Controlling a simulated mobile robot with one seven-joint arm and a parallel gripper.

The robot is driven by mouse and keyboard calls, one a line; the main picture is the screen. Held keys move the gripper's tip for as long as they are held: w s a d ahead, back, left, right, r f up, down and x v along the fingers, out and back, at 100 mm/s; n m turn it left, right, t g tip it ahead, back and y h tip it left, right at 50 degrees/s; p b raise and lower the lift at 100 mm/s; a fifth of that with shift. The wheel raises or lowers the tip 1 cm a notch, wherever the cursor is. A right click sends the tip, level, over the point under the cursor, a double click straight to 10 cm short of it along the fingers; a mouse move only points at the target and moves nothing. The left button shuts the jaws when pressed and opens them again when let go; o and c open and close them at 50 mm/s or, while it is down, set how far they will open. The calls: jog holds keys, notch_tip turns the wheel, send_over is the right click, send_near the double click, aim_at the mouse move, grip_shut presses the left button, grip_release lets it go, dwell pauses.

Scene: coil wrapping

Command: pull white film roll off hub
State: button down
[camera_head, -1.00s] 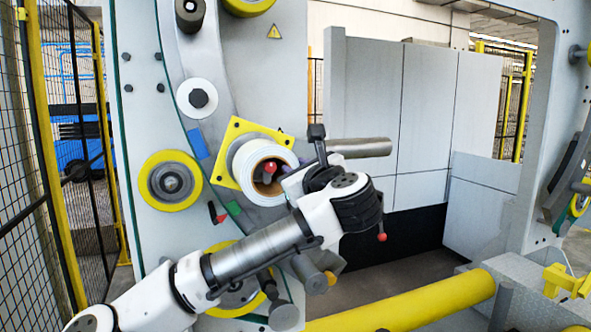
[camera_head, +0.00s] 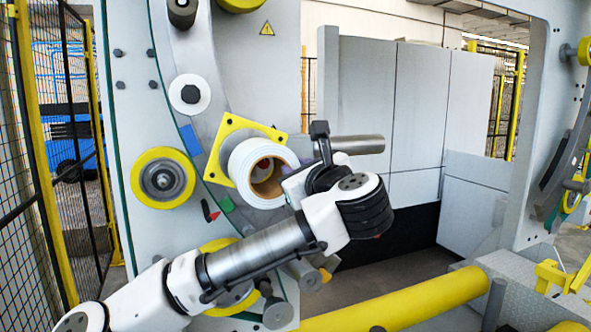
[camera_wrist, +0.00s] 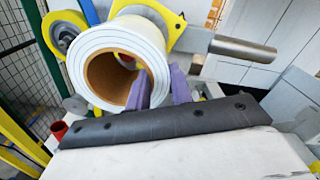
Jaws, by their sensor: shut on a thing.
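The white film roll (camera_head: 247,168) has a brown core and stands out in front of a yellow square plate (camera_head: 228,138) on the grey machine panel. In the wrist view the roll (camera_wrist: 92,50) fills the upper left. My gripper (camera_wrist: 161,85) has purple fingers, one inside the core and one outside the roll's right side. It is shut on the roll's wall. In the head view my wrist hides most of the fingers.
A grey metal bar (camera_head: 358,145) sticks out behind my wrist. A yellow-rimmed roller (camera_head: 163,178) and a white disc (camera_head: 190,94) sit left of the roll. A long yellow cylinder (camera_head: 405,303) lies low at the right. Open space lies right of my wrist.

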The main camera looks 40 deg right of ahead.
jog(key=b+v, duration=0.2)
jog(key=v, duration=0.6)
jog(key=shift+s, duration=0.4)
dwell(1.2)
jog(key=shift+a+r, duration=0.1)
dwell(0.3)
